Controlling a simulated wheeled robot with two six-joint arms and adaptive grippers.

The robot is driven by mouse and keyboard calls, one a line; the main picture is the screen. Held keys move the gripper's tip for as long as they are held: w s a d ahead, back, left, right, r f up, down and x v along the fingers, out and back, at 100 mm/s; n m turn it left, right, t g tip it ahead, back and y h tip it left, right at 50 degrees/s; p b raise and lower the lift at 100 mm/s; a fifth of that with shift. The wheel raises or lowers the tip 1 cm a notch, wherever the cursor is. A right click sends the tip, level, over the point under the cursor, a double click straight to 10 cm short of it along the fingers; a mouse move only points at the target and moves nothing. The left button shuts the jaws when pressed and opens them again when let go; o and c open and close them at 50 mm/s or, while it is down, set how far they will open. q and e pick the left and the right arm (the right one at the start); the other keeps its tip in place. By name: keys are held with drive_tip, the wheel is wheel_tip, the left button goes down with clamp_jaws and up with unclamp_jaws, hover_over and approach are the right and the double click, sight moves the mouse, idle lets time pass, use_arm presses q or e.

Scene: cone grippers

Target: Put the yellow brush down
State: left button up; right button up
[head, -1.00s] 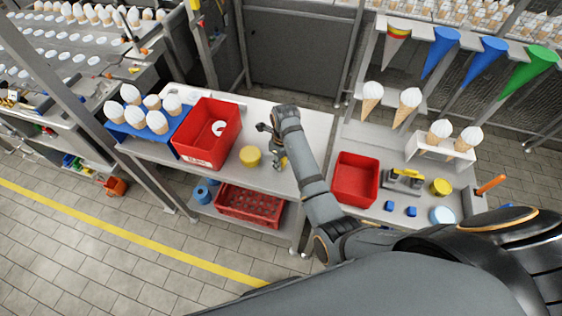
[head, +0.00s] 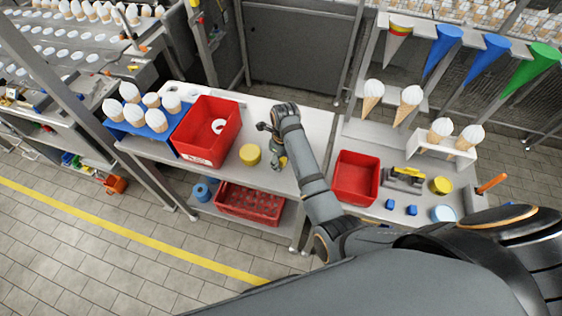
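My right gripper (head: 275,153) reaches over the white table, in front of my grey forearm. A small yellow piece (head: 283,162), which may be the yellow brush, shows right at its fingers. It is too small and too covered to tell whether the fingers hold it or whether it touches the table. A short yellow cylinder (head: 250,155) stands on the table just left of the gripper. My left gripper is not in view.
A red bin (head: 207,131) with a white ring inside and a blue rack of white-topped cones (head: 147,120) stand left. A second red bin (head: 356,177), a yellow-black object (head: 404,177) and another yellow cylinder (head: 441,185) are right. The table behind the gripper looks clear.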

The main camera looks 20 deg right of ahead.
wheel_tip(320, 180, up, 6)
drive_tip(key=shift+w+d+f+b, duration=0.1)
drive_tip(key=shift+w+b, duration=0.05)
drive_tip(key=shift+b, duration=0.2)
wheel_tip(320, 180, up, 6)
drive_tip(key=p, duration=0.4)
drive_tip(key=shift+d+r, duration=0.1)
drive_tip(key=shift+r, duration=0.15)
drive_tip(key=shift+s+d+r+p, duration=0.1)
drive_tip(key=shift+s+r+p, duration=0.1)
drive_tip(key=shift+r+p, duration=0.2)
